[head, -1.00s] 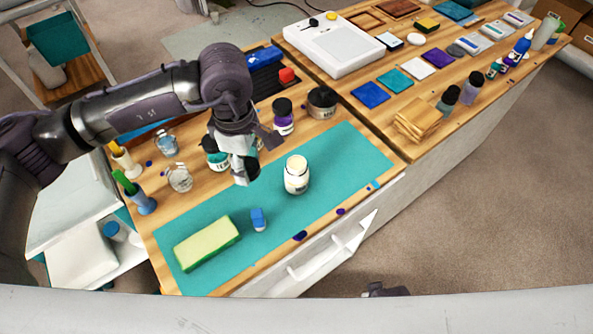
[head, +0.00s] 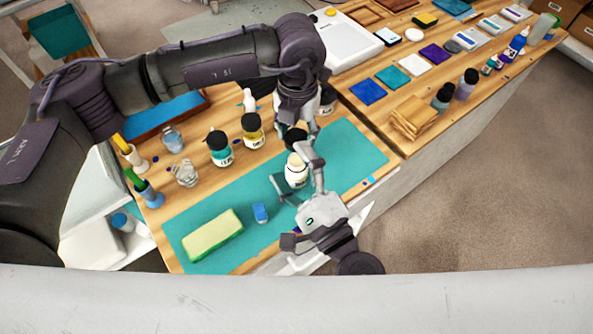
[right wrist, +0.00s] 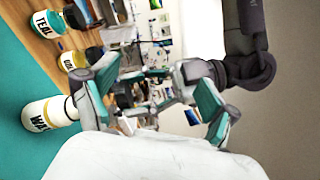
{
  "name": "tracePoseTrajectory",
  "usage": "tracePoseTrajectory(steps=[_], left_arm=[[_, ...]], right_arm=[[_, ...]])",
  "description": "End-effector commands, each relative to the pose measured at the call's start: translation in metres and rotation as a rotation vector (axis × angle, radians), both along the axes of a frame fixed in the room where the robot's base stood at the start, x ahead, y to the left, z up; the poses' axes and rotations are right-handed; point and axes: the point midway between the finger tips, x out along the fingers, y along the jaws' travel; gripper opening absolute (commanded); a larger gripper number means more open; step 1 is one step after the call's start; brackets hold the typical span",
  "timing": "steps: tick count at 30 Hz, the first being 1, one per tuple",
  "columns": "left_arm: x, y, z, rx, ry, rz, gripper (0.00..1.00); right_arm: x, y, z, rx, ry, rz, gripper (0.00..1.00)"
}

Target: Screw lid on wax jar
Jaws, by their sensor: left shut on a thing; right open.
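The white wax jar (head: 297,174) with a cream top stands upright on the teal mat (head: 350,152); it also shows at the left edge of the right wrist view (right wrist: 40,117). My left gripper (head: 297,124) points down above the jar, shut on a dark lid (head: 294,138).
A teal jar (head: 220,150) and a yellow jar (head: 252,131) stand behind the mat, left of my left gripper. Glass cups (head: 186,173) stand at the left. The mat's right end is clear.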

Motion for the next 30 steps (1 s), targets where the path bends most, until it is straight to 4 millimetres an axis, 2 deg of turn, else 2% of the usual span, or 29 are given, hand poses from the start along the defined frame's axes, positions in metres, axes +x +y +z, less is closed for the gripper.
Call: tracePoseTrajectory(steps=[2,6,12,15,18,30], left_arm=[[0.000,0.000,0.000,0.000,0.000,-0.001,0.39],[0.000,0.000,0.000,0.000,0.000,-0.002,0.39],[0.000,0.000,0.000,0.001,0.000,-0.002,0.39],[0.000,0.000,0.000,0.001,0.000,-0.003,0.39],[0.000,0.000,0.000,0.001,0.000,-0.003,0.39],[0.000,0.000,0.000,0.001,0.000,-0.003,0.39]], right_arm=[[0.009,-0.007,-0.006,0.214,0.116,-0.087,0.87],[0.017,-0.020,-0.039,0.548,0.358,-0.251,0.87],[0.006,-0.020,-0.098,0.835,0.660,-0.446,0.87],[-0.002,-0.018,-0.116,0.900,0.750,-0.506,0.87],[-0.007,-0.016,-0.126,0.928,0.796,-0.538,0.87],[-0.006,-0.016,-0.128,0.933,0.803,-0.545,0.87]])
